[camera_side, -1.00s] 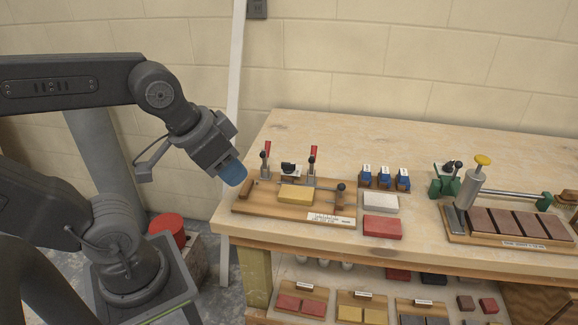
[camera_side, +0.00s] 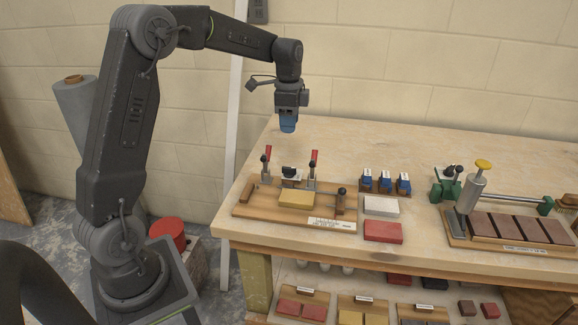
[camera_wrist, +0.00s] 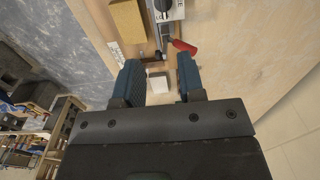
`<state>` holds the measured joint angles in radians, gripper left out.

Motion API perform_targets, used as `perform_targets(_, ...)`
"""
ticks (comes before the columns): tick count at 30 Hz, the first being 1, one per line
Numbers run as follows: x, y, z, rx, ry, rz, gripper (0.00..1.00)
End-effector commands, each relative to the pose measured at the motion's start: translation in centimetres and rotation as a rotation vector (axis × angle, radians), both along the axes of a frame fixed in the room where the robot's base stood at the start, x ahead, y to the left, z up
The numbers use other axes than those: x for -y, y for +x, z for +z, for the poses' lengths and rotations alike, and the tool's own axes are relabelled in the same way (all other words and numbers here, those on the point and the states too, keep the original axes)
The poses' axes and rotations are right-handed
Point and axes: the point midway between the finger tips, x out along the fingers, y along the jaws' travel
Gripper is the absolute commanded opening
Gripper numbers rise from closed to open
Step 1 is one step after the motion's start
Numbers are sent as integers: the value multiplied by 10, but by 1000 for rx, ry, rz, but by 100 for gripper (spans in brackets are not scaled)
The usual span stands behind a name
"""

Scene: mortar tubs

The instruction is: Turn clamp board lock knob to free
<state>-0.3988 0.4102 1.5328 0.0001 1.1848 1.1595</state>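The clamp board (camera_side: 262,212) is a wooden board near the left front of the bench, with a yellow block and two red-handled clamps on it. A black knob (camera_side: 288,171) on a pale plate stands between the clamps; it seems to be the lock knob. In the wrist view the dark knob (camera_wrist: 162,5) is cut by the top edge, its plate (camera_wrist: 177,9) beside it; I cannot read its setting. My gripper (camera_side: 288,127) hangs fingers down above and behind the board, clear of it.
The red clamp handles (camera_side: 267,151) (camera_side: 314,157) stand upright beside the knob. The yellow block (camera_side: 297,198) lies in front of it. Blue items (camera_side: 384,182), a white block (camera_side: 381,206) and a red block (camera_side: 383,231) lie right of the board. The bench behind is bare.

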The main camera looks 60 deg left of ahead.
Motion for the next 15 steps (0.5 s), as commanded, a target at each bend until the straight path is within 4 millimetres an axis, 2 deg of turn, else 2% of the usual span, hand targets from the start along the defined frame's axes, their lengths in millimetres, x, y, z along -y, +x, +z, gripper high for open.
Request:
perform_targets(3,-8,5,-9,-13,-5,-23,36)
perform_targets(8,-8,4,-23,-16,-6,-27,36)
perform_targets(15,-7,4,-70,-19,-8,-26,36)
